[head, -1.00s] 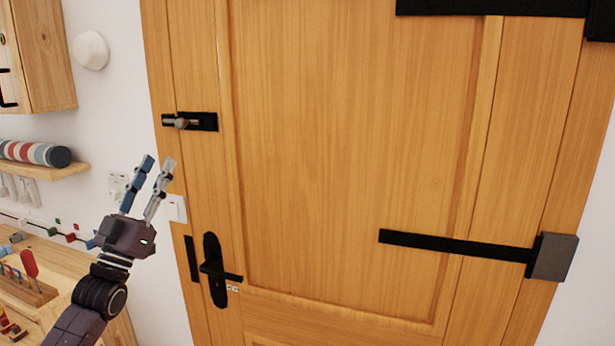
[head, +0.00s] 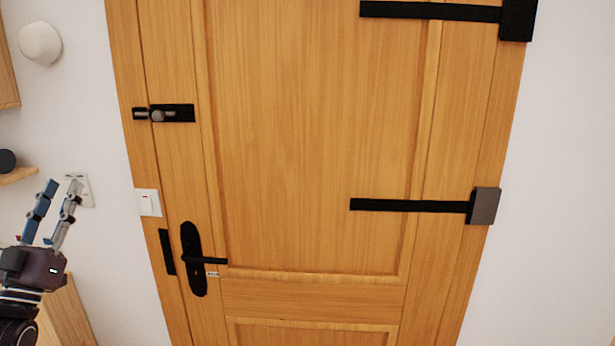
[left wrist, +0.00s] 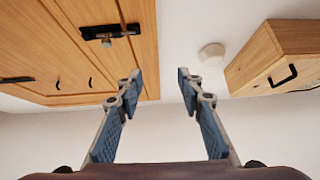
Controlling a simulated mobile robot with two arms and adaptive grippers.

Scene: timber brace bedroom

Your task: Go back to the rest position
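My left gripper (head: 62,187) is at the left of the head view, raised with its fingers pointing up, in front of the white wall. In the left wrist view its two fingers (left wrist: 158,90) stand apart with nothing between them. The wooden door (head: 310,140) fills the middle of the head view and appears shut. Its black slide bolt (head: 172,113) and black lever handle (head: 195,260) are to the right of my left gripper, and the gripper touches neither. My right gripper is not in view.
A round white fixture (head: 40,43) is on the wall. Black hinges (head: 410,205) cross the door's right side. A wooden cabinet (left wrist: 275,58) hangs at the right in the left wrist view.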

